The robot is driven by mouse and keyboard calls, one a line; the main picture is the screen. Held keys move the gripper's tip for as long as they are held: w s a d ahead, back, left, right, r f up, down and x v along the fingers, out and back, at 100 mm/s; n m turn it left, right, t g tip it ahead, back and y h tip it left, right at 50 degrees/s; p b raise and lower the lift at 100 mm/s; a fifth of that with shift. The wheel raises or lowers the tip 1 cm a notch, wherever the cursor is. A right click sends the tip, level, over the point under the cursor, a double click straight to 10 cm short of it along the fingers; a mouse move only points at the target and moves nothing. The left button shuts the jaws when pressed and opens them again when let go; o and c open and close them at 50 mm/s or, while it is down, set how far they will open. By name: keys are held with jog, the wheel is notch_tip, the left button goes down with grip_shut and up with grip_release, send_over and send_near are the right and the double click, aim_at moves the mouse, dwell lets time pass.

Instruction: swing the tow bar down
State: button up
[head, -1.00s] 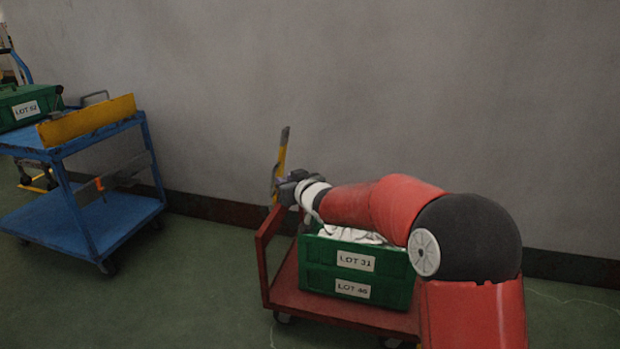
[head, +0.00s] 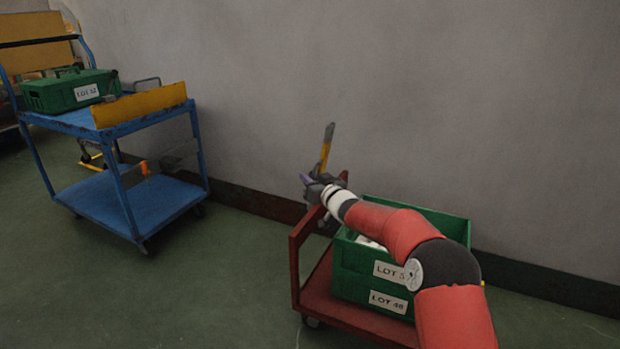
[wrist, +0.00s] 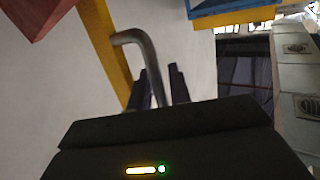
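The red cart (head: 310,268) carries a yellow tow bar (head: 325,155) with a dark upper end. The bar stands nearly upright at the cart's left end. My gripper (head: 322,180) is at the bar's lower visible part, just above the cart's end frame, and hides what lies behind it. In the wrist view a yellow bar (wrist: 100,40) runs down the left side. A bent grey rod (wrist: 147,55) comes from beside it and passes between the two dark fingers of my gripper (wrist: 160,85). The fingers are close to the rod; whether they press on it I cannot tell.
A blue two-shelf cart (head: 135,205) with a yellow board and a green crate (head: 68,92) stands at left. Green floor between the carts is clear; a grey wall is behind.

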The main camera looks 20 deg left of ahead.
jog(key=shift+w+a, duration=0.2)
jog(key=shift+c, duration=0.3)
grip_shut()
jog(key=shift+s+a, duration=0.1)
jog(key=shift+a, duration=0.05)
